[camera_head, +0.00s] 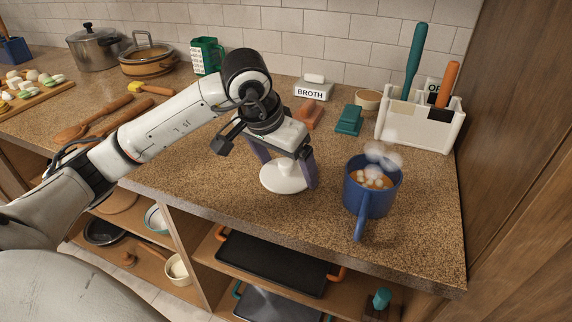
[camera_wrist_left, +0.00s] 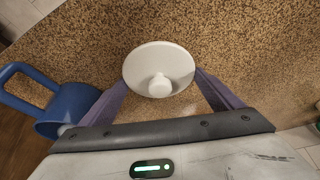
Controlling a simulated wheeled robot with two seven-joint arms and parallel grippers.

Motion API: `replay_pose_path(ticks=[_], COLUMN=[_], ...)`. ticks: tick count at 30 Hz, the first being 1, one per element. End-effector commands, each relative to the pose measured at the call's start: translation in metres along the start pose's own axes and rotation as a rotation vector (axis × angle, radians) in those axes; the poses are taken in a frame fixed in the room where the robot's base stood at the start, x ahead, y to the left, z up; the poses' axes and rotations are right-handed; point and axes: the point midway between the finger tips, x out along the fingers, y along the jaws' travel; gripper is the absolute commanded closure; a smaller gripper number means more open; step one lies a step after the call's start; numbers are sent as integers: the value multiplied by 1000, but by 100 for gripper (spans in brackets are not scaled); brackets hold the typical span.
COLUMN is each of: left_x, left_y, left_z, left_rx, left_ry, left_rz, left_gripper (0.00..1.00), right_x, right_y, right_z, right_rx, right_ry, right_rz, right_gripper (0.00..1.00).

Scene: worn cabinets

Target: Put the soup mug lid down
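The soup mug lid (camera_head: 284,178) is a white round disc with a knob on top. It appears to lie flat on the speckled counter, knob up, left of the mug. In the left wrist view the lid (camera_wrist_left: 160,58) shows whole, its knob facing the camera. My left gripper (camera_head: 285,172) is just above the lid, its purple fingers spread wide on either side of the knob and not closed on it. The fingertips look close to the rim; I cannot tell if they touch. The blue soup mug (camera_head: 367,199) stands upright, uncovered, with steaming orange soup and white pieces. My right gripper is not in view.
Behind are a BROTH box (camera_head: 313,91), an orange block (camera_head: 309,115), a teal block (camera_head: 349,120) and a small bowl (camera_head: 368,100). A white utensil caddy (camera_head: 419,122) stands at back right by the wooden panel. The counter's front edge is near; bare counter lies between lid and edge.

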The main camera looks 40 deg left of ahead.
Motion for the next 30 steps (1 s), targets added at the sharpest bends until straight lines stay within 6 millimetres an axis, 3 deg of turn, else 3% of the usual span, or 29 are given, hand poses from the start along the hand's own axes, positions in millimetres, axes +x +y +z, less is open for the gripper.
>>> replay_pose_path(ticks=[3,13,24,30], left_x=[0,-9,-85,-114], left_y=[0,0,0,0], left_z=[0,-2,-3,-2], left_rx=[0,0,0,0], left_ry=[-1,2,5,3], left_rz=[0,-1,-1,0], left_gripper=[0,0,0,0], right_x=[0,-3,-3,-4], right_y=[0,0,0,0], right_z=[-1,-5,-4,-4], right_rx=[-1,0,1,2], right_ry=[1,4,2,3], right_rz=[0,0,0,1], right_gripper=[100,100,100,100])
